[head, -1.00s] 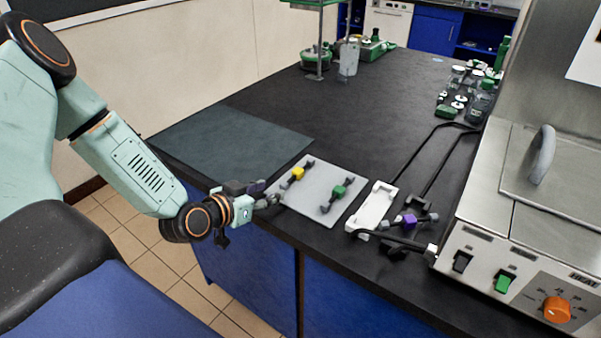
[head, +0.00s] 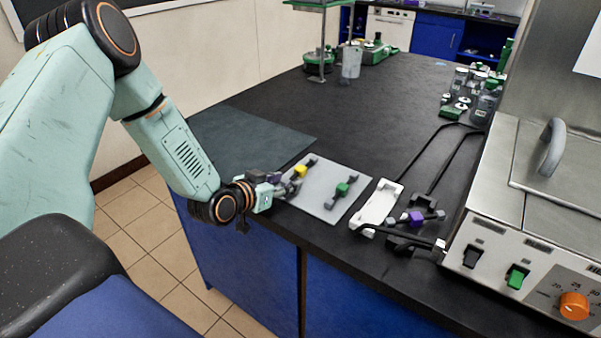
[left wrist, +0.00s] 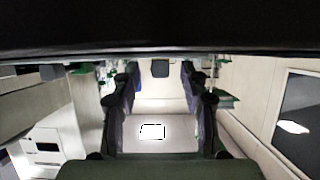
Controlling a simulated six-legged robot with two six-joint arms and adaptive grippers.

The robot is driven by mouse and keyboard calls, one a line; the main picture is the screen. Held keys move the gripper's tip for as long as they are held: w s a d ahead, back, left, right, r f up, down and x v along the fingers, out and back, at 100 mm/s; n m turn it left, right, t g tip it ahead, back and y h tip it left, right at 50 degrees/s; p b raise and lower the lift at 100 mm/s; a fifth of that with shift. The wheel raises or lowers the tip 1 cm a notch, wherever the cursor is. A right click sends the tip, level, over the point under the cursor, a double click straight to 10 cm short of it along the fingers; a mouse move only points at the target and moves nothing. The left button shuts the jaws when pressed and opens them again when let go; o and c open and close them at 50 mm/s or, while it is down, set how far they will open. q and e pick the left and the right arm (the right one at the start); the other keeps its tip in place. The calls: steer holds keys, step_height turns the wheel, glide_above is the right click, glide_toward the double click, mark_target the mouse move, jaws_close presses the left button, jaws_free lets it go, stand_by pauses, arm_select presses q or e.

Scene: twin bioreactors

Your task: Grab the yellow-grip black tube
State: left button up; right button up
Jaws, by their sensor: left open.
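The yellow-grip black tube (head: 300,171) lies on a pale grey board (head: 319,198) near the bench's left front edge, its black ends pointing up-right and down-left. My left gripper (head: 290,186) is at the board's left edge, just beside the tube's near end; whether they touch I cannot tell. It is open, and its two fingers show apart and empty in the left wrist view (left wrist: 160,95). The tube is not clearly seen in that view. My right gripper is not in view.
A green-grip tube (head: 342,189) lies on the same board, to the right. A purple-grip tube (head: 416,218) lies by a white holder (head: 379,204). A steel bath (head: 530,220) with knobs stands at right. A dark mat (head: 245,140) lies behind the gripper.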

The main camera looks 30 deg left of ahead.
arm_select(q)
steer(key=shift+c, duration=0.5)
jaws_close()
